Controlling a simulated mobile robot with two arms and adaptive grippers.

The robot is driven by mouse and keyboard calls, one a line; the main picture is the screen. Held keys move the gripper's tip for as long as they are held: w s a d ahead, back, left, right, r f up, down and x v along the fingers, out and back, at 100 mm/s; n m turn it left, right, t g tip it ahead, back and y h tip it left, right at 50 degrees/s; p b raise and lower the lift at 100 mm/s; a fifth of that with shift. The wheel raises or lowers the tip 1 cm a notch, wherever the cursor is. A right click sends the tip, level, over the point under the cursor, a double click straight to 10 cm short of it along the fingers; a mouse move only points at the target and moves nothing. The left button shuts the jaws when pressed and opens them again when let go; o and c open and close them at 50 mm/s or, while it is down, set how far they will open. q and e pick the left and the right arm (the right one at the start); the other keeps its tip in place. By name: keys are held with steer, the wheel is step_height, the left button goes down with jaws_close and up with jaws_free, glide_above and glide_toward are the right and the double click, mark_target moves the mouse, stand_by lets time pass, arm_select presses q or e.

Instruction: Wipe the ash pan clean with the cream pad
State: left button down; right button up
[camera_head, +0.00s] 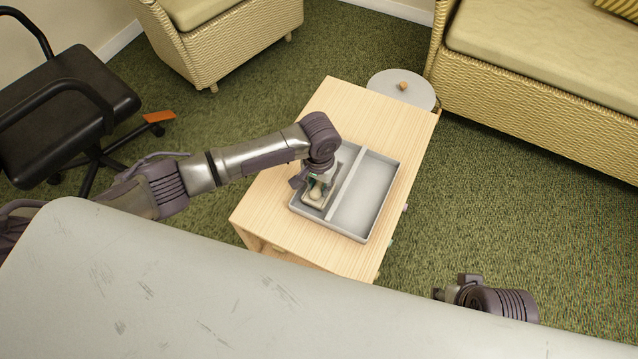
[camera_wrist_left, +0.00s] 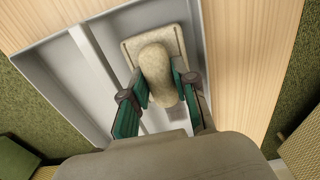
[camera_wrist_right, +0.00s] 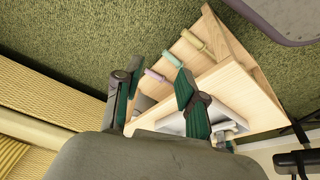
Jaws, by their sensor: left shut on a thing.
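The ash pan (camera_head: 366,198) is a grey tray with two compartments split by a divider, lying on the light wooden table. The cream pad (camera_head: 314,201) is in its left compartment as the head view shows it. My left gripper (camera_head: 317,183) is shut on the pad's rounded handle (camera_wrist_left: 155,68); the flat pad lies below the fingers, and I cannot tell whether it touches the pan floor. The pan also shows in the left wrist view (camera_wrist_left: 55,75). My right gripper (camera_head: 458,290) is apart from the pan, open and empty in the right wrist view (camera_wrist_right: 155,88).
The wooden table (camera_head: 285,225) has bare top around the pan. Coloured handles (camera_wrist_right: 192,40) stick out from its side. A round grey disc with a knob (camera_head: 400,88) is behind the table. A wicker sofa (camera_head: 545,75), an armchair (camera_head: 225,45) and a black chair (camera_head: 65,115) stand around.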

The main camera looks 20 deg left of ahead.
arm_select(q)
steer(key=shift+f, duration=0.45)
arm_select(e)
steer(key=shift+s+r, duration=0.15)
steer(key=shift+r, duration=0.2)
steer(key=shift+s+r, duration=0.1)
steer(key=shift+s, duration=0.1)
